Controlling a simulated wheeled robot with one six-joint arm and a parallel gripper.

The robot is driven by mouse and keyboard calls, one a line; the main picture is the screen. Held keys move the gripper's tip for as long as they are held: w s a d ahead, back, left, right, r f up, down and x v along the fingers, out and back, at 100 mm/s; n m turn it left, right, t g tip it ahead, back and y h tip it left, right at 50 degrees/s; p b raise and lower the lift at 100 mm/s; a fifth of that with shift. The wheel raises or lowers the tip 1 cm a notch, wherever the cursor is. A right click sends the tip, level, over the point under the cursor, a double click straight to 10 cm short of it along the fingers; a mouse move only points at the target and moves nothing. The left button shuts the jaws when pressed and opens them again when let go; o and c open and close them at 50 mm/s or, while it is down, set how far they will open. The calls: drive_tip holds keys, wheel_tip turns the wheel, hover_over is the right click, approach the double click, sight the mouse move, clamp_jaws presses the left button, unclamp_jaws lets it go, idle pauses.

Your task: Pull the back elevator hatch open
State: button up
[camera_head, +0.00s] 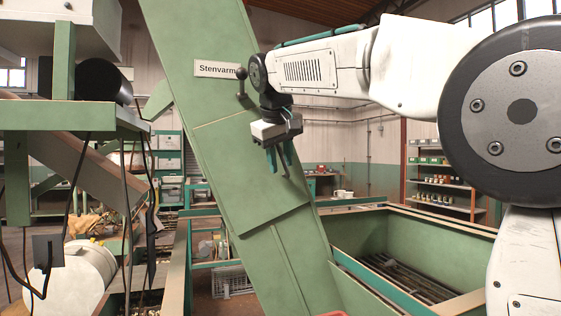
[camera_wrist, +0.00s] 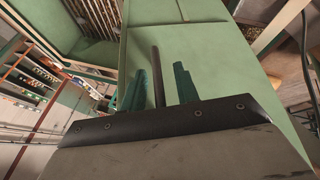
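The hatch (camera_head: 250,175) is a flat green panel on the slanted green elevator (camera_head: 190,40). Its top and bottom edges show as thin lines, and it looks closed. My gripper (camera_head: 281,165) hangs in front of the panel's right side, fingers pointing down. In the wrist view my gripper (camera_wrist: 160,70) has its two teal fingers apart, with a dark thin rod (camera_wrist: 157,65) between them. The rod looks like a handle; a gap shows on each side of it. A dark ball knob (camera_head: 241,73) on a stem shows left of my wrist; what it belongs to is unclear.
A label reading "Stenvarm" (camera_head: 216,69) is on the elevator above the panel. A green open-topped hopper (camera_head: 460,308) stands at the right. A green frame with hanging cables (camera_head: 70,118) stands at the left. Shelves (camera_head: 440,185) are in the background.

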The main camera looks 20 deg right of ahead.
drive_tip(key=shift+w+d+f, duration=0.1)
drive_tip(key=shift+f, duration=0.15)
drive_tip(key=shift+c, duration=0.3)
clamp_jaws()
